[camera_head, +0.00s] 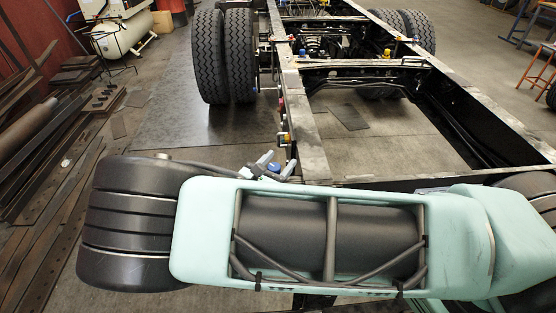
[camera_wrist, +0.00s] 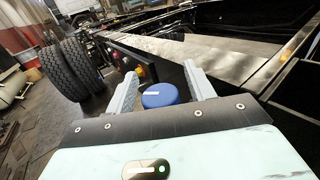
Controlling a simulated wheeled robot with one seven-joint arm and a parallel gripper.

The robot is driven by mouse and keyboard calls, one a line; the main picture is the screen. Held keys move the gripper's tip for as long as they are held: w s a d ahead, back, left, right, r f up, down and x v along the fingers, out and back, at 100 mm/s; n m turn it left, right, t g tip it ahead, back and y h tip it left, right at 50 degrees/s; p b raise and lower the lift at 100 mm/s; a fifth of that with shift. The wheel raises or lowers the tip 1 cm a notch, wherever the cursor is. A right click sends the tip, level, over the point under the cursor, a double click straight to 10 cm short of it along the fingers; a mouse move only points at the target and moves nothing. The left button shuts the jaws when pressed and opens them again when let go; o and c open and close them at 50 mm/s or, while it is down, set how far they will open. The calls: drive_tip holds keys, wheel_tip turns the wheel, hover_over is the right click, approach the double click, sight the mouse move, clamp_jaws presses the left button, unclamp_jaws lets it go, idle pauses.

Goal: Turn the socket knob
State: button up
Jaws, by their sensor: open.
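The socket knob is a blue round cap with a white mark on top. In the wrist view the blue knob (camera_wrist: 160,97) shows between the two grey fingers of my gripper (camera_wrist: 161,72), with a gap to each side. The gripper is open, and no contact with the knob is visible. In the head view the blue knob (camera_head: 273,168) shows beside the grey fingers of my gripper (camera_head: 278,162), near the end of the left chassis rail. My arm hides much of the area around it.
A yellow fitting (camera_wrist: 140,72) sits just beyond the left finger on the chassis. The long chassis rail (camera_head: 305,120) runs away from me, with large tyres (camera_head: 222,55) at its left. Metal bars (camera_head: 50,160) lie on the left floor. Open floor (camera_head: 165,110) lies left of the tyres.

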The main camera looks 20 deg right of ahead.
drive_tip(key=shift+c, duration=0.2)
drive_tip(key=c, duration=0.9)
drive_tip(key=shift+n+t+p, duration=0.3)
drive_tip(key=n+t+y+p, duration=0.2)
drive_tip(key=y+p, duration=0.1)
drive_tip(key=n+t+y+p, duration=0.1)
drive_tip(key=shift+w+a+r+n+t+y+p, duration=0.2)
drive_tip(key=shift+a+r+n+t+y+p, duration=0.1)
drive_tip(key=shift+n+t+y+p, duration=0.1)
drive_tip(key=n+t+y+p, duration=0.1)
drive_tip(key=y+p, duration=0.1)
drive_tip(key=shift+w+p, duration=0.1)
drive_tip(key=shift+p, duration=0.25)
drive_tip(key=shift+a+f+n+y+p, duration=0.1)
drive_tip(key=shift+f+n+y+p, duration=0.1)
drive_tip(key=shift+n+y+p, duration=0.2)
drive_tip(key=shift+f+t, duration=0.1)
drive_tip(key=shift+t, duration=0.2)
